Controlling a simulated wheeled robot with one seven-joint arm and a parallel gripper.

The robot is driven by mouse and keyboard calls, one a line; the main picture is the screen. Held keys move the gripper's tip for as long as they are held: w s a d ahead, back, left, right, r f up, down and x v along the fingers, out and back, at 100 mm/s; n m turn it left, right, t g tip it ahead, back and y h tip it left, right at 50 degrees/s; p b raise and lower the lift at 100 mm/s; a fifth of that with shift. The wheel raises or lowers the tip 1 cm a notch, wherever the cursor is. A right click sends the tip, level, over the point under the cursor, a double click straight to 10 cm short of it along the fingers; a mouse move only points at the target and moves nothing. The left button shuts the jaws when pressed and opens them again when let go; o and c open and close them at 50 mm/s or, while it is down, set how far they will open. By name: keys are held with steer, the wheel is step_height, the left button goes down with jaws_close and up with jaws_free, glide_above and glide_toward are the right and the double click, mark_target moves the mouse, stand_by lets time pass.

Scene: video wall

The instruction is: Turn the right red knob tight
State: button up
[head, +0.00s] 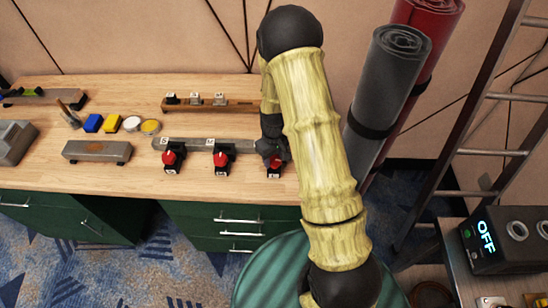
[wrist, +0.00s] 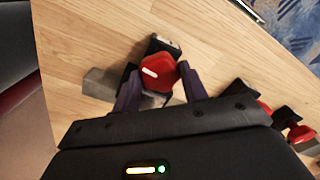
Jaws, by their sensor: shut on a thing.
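The right red knob (head: 274,160) is at the right end of a grey bar on the wooden bench, partly hidden by my arm in the head view. In the wrist view the same knob (wrist: 160,76) has a short white mark and sits on a black mount. My gripper (wrist: 160,88) has one dark finger on each side of the knob and is shut on it. The left red knob (head: 169,158) and the middle red knob (head: 220,159) stand on the same bar, clear of my gripper.
A wooden rail (head: 205,104) with small labelled pieces lies behind the bar. A grey block (head: 97,150), a blue block, a yellow block and small round tins are on the left. Rolled mats (head: 388,80) and a ladder stand to the right. The bench's front edge is close to the knobs.

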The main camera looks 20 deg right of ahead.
mark_target(274, 160)
steer(key=shift+m, duration=0.5)
steer(key=o, duration=1)
steer(key=shift+c, duration=0.2)
steer(key=shift+r, duration=0.15)
step_height(274, 160, up, 17)
steer(key=b, duration=0.1)
steer(key=shift+b, duration=0.4)
steer(key=shift+r, duration=0.1)
steer(key=s+r+m+t, duration=0.1)
steer(key=s+m+t, duration=0.1)
steer(key=s, duration=1.3)
steer(key=shift+a+r+m+t, duration=0.2)
steer(key=shift+m+t, duration=0.1)
steer(key=shift+m, duration=0.3)
